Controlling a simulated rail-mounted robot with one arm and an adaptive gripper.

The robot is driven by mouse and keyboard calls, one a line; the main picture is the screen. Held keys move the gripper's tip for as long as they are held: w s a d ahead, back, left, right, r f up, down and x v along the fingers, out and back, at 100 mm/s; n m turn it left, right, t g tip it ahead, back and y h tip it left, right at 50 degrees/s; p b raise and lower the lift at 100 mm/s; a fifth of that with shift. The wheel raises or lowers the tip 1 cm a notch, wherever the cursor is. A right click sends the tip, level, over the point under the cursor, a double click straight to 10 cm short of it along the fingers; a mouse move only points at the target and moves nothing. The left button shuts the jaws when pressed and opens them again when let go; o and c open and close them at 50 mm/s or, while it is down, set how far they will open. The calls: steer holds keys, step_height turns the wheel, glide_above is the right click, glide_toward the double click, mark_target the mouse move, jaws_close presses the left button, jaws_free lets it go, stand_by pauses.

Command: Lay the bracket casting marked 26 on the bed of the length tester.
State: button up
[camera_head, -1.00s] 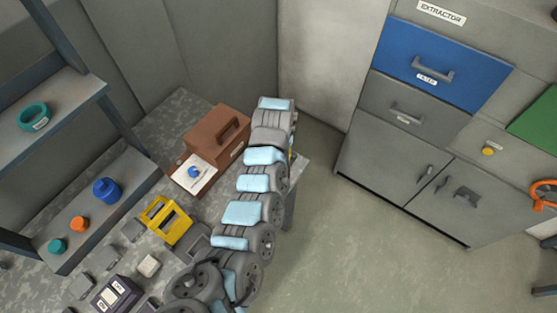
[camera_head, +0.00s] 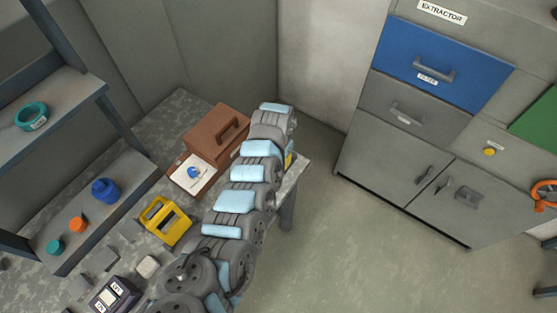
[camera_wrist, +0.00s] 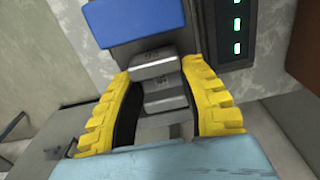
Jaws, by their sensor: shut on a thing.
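In the wrist view my gripper (camera_wrist: 156,72) has its two yellow fingers shut on a stepped grey metal casting (camera_wrist: 163,101). Dark marks show on the casting's faces, but I cannot read them surely. A blue block (camera_wrist: 143,20) lies just beyond the fingertips, and a dark panel with green lights (camera_wrist: 232,32) stands to the right of it. I cannot tell whether these belong to the length tester, or whether the casting touches anything. In the head view my gripper shows only as a bit of yellow (camera_head: 289,160) by the bench corner, mostly hidden by my arm.
A brown box with a handle (camera_head: 217,132) stands on the bench near my arm. A yellow frame (camera_head: 165,220), a dark device with white labels (camera_head: 114,295) and small grey blocks lie left of it. A shelf rack (camera_head: 130,192) stands at the left.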

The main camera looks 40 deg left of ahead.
steer(key=shift+f, duration=0.1)
steer(key=o, duration=1.1)
steer(key=shift+r+p, duration=0.35)
steer(key=shift+r, duration=5.75)
